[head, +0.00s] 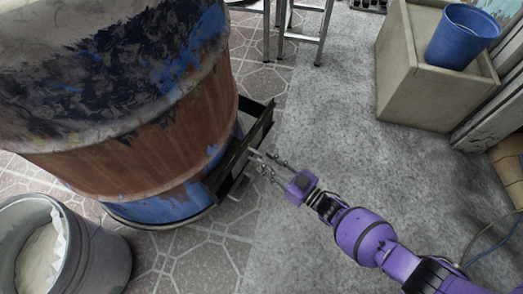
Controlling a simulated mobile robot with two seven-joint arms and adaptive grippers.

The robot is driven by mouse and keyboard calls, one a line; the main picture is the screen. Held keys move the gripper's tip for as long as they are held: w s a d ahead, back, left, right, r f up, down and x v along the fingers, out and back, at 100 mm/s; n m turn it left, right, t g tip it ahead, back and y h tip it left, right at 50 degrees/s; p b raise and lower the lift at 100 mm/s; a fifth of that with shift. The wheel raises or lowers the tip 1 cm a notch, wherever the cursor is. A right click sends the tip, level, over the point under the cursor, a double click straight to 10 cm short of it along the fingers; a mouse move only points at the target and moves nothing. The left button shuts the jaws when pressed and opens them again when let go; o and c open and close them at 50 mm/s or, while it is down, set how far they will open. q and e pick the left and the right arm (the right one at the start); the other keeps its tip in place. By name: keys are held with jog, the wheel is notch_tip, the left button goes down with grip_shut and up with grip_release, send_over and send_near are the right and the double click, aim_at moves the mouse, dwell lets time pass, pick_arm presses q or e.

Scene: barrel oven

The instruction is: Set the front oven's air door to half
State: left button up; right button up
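The front oven is a rusty barrel (130,130) with worn blue and black paint, filling the upper left of the head view. Low on its right side is a dark metal air door frame (262,122), running diagonally. How far the air door stands open I cannot tell at this size. My purple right gripper (265,165) comes in from the lower right. Its thin fingers look spread apart and point at the middle of the frame, close to it. Whether they touch it is unclear. My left gripper is not in view.
A grey bucket (105,262) with pale contents stands at the lower left, beside the barrel. A concrete planter box (410,85) with a blue bucket (462,38) stands at the upper right. Metal stand legs (322,35) are at the top. The grey floor right of the barrel is clear.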

jog(key=v, duration=0.8)
jog(key=shift+s+d, duration=0.15)
jog(key=shift+s, duration=0.15)
jog(key=shift+w, duration=0.1)
